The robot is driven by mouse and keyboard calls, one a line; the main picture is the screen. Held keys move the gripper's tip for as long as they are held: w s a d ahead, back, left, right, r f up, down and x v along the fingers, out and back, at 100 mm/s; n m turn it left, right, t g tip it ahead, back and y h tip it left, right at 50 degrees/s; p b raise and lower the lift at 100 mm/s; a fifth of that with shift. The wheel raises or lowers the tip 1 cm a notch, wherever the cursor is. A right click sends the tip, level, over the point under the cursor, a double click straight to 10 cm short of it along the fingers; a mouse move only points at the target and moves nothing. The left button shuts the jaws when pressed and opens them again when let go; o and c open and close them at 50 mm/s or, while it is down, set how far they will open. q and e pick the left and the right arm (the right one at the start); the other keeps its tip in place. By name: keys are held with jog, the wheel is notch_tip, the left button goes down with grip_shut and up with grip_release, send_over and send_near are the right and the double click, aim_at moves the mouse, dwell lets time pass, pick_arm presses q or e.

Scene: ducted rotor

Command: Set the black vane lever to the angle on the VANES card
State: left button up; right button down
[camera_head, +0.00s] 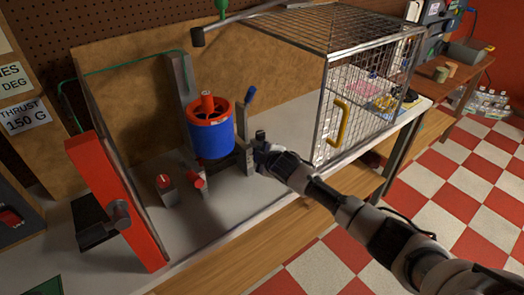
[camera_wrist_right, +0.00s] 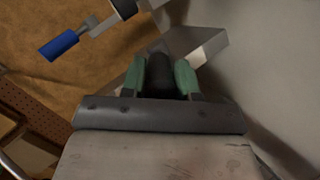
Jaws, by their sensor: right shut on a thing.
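The black vane lever (camera_head: 260,135) stands beside the blue ducted rotor, and my right gripper (camera_head: 262,155) is at it. In the right wrist view the green fingertips of my right gripper (camera_wrist_right: 160,77) are shut on the black lever grip (camera_wrist_right: 159,70), one on each side. A metal bracket (camera_wrist_right: 207,46) shows behind the grip. The VANES card (camera_head: 13,79) is cut off at the left edge; "ES" and "DEG" show, but I cannot read its number. The lever's exact angle is hard to tell. My left gripper is not in view.
A blue-handled lever (camera_head: 250,96) stands just behind. The rotor (camera_head: 211,130) with its orange rim is left of my gripper. Red knobs (camera_head: 165,182) stand in front of it.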

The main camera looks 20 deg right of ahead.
jog(key=shift+r, duration=0.1)
jog(key=c, duration=0.8)
grip_release()
jog(key=shift+w, duration=0.1)
jog(key=shift+c, duration=0.2)
jog(key=b+v, duration=0.1)
jog(key=v, duration=0.9)
jog(key=shift+s, duration=0.4)
jog(key=shift+r, duration=0.1)
